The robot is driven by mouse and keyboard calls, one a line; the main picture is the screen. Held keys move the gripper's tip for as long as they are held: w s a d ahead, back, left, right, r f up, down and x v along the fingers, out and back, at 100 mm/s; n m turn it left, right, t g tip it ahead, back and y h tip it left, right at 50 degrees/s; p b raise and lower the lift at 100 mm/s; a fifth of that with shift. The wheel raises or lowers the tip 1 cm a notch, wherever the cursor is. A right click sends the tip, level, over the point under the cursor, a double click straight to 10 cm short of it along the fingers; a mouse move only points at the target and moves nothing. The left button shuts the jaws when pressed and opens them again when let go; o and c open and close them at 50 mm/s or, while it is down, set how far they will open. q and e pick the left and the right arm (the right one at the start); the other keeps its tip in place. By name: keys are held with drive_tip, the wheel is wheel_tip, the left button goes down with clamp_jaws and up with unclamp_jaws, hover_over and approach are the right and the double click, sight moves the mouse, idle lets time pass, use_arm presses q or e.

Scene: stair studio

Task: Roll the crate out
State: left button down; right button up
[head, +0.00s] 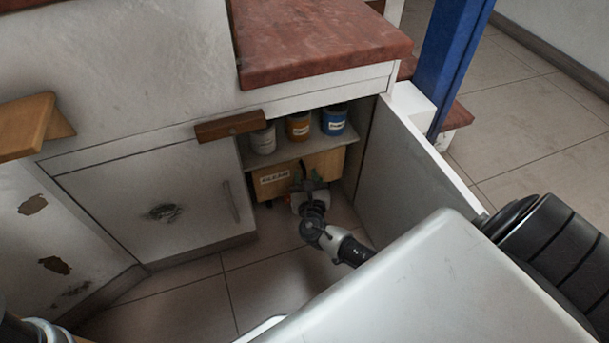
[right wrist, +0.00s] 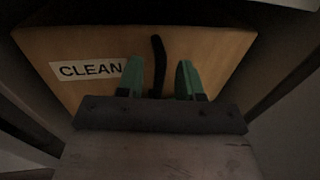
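The crate (head: 325,162) is a light wooden box with a white CLEAN label, standing low inside the open cupboard under the stairs. In the right wrist view its front (right wrist: 215,48) fills the upper part, with a dark upright handle (right wrist: 158,62) in the middle. My right gripper (head: 309,183) reaches into the cupboard at the crate's front. Its two green fingers (right wrist: 160,80) stand apart, one on each side of the handle, with gaps visible on both sides. My left gripper is not in view.
A shelf above the crate holds a white can (head: 263,139), an orange can (head: 298,126) and a blue can (head: 334,120). The open door (head: 410,170) stands to the right. A closed cupboard door (head: 150,205) is to the left. The tiled floor (head: 190,305) in front is clear.

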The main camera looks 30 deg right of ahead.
drive_tip(key=shift+w+d, duration=0.3)
drive_tip(key=shift+w, duration=0.3)
clamp_jaws()
